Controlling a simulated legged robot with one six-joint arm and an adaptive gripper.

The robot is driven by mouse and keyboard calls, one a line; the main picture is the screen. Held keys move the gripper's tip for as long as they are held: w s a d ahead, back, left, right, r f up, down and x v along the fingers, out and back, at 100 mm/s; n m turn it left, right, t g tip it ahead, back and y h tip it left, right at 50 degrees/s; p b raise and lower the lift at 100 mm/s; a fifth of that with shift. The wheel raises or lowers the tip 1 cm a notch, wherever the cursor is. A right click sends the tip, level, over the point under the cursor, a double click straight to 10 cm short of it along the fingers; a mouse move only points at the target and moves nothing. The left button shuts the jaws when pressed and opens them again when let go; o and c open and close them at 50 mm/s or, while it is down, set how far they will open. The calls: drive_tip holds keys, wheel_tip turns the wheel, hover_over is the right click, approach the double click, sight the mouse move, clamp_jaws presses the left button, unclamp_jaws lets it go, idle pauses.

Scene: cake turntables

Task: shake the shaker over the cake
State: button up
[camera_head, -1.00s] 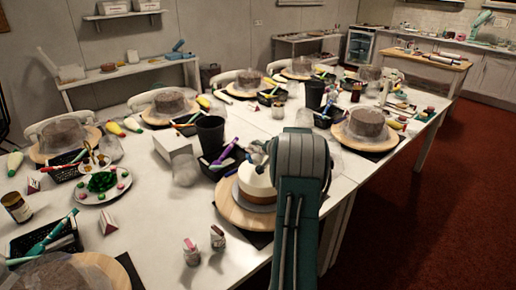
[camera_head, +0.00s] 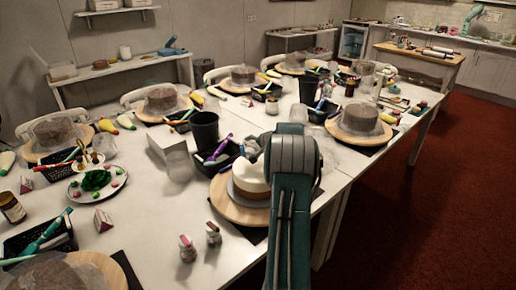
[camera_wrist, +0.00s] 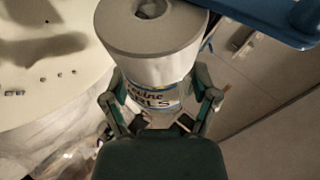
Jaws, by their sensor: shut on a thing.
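In the wrist view my gripper (camera_wrist: 160,112) is shut on the shaker (camera_wrist: 150,48), which has a wide white cap with a hole and a label with dark letters. A pale round surface (camera_wrist: 45,100), apparently the cake, lies left of the shaker with a dark shadow and several small bits on it. The shaker is hidden in the head view.
Two small bottles (camera_head: 200,243) stand on the table in front of the turntable. A black cup (camera_head: 204,130), a black basket of tools (camera_head: 221,160) and a white box (camera_head: 170,150) stand behind.

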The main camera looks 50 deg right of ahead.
drive_tip(key=shift+w+d, duration=0.2)
drive_tip(key=shift+w, duration=1)
drive_tip(key=shift+r+h, duration=0.3)
drive_tip(key=shift+r, duration=0.05)
drive_tip(key=shift+w+d, duration=0.15)
drive_tip(key=shift+d, duration=0.2)
drive_tip(key=shift+s+a, duration=0.2)
drive_tip(key=shift+a, duration=0.2)
drive_tip(key=shift+r+n+t+h, duration=0.3)
drive_tip(key=shift+n+t, duration=0.1)
drive_tip(key=shift+t, duration=0.1)
